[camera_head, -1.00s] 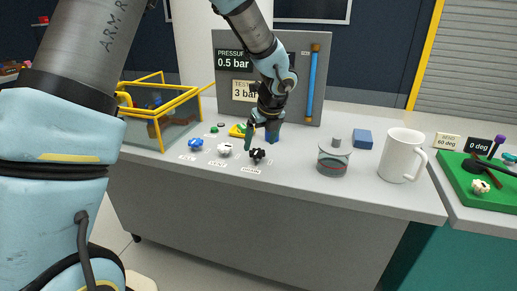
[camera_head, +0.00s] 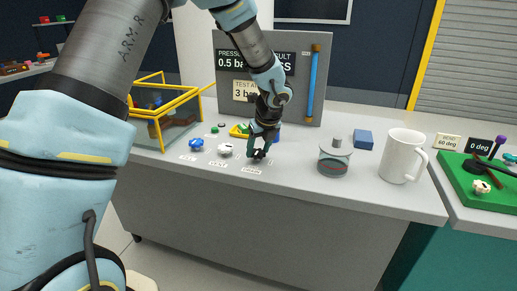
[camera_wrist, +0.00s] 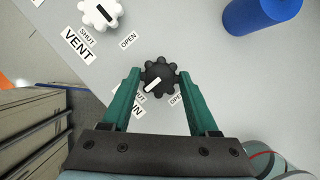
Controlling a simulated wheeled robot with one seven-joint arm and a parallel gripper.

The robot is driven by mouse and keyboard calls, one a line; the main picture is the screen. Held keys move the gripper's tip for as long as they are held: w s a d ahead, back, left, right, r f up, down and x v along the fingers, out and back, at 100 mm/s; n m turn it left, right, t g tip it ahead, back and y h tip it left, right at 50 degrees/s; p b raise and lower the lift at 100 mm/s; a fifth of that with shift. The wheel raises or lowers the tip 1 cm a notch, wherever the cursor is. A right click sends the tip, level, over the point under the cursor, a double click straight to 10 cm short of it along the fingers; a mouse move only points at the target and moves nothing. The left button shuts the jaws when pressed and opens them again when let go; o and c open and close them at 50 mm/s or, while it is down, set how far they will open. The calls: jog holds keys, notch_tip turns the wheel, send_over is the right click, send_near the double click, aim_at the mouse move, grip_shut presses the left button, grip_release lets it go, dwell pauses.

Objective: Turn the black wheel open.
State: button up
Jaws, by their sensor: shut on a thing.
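The black wheel (camera_wrist: 159,70) is a small lobed knob with a white bar mark. In the wrist view the bar points down-left toward a SHUT label (camera_wrist: 139,97); an OPEN label (camera_wrist: 177,100) sits at lower right. My gripper (camera_wrist: 159,77) is shut on the black wheel, with a green finger on each side of it. In the head view my gripper (camera_head: 259,153) reaches down over the wheel at the table's front, hiding much of it.
A white wheel (camera_wrist: 101,12) marked VENT stands close by at upper left, with a blue wheel (camera_head: 196,144) farther left. A blue cylinder (camera_wrist: 262,12) is at upper right. A clear vessel (camera_head: 334,160) and a white mug (camera_head: 402,157) stand to the right.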

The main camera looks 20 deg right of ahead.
jog(key=c, duration=0.7)
jog(key=shift+n, duration=0.4)
jog(key=n+p, duration=0.1)
jog(key=n+y+p, duration=0.1)
jog(key=n, duration=0.1)
jog(key=shift+d+r+n+y, duration=0.1)
jog(key=shift+d+n+y, duration=0.05)
jog(key=shift+n+y, duration=0.15)
jog(key=n+g+y+p, duration=0.1)
jog(key=n, duration=0.3)
jog(key=shift+w+d+n+p, duration=0.1)
jog(key=shift+n+p, duration=0.2)
jog(key=shift+p, duration=0.05)
jog(key=n+g, duration=0.1)
jog(key=n, duration=0.1)
jog(key=n+y+p, duration=0.1)
jog(key=n, duration=0.1)
jog(key=shift+w+n+g, duration=0.15)
jog(key=shift+n+g, duration=0.15)
jog(key=shift+g, duration=0.1)
jog(key=shift+w+n+g+y+p, duration=0.15)
jog(key=shift+n+g, duration=0.3)
jog(key=shift+n, duration=0.65)
jog(key=shift+s+n+g+y+p, duration=0.1)
jog(key=shift+n+g+y+p, duration=0.25)
jog(key=shift+n, duration=0.75)
